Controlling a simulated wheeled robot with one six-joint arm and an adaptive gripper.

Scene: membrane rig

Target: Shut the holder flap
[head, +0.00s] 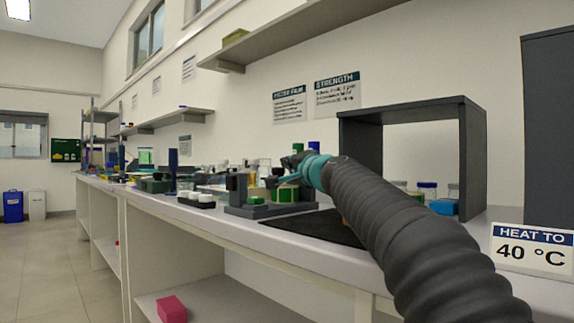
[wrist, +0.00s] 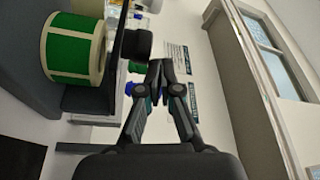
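The grey holder rig (head: 236,190) stands on the bench in the head view, with a green part (head: 285,193) on it.
A heat sign (head: 532,248) stands at the right.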

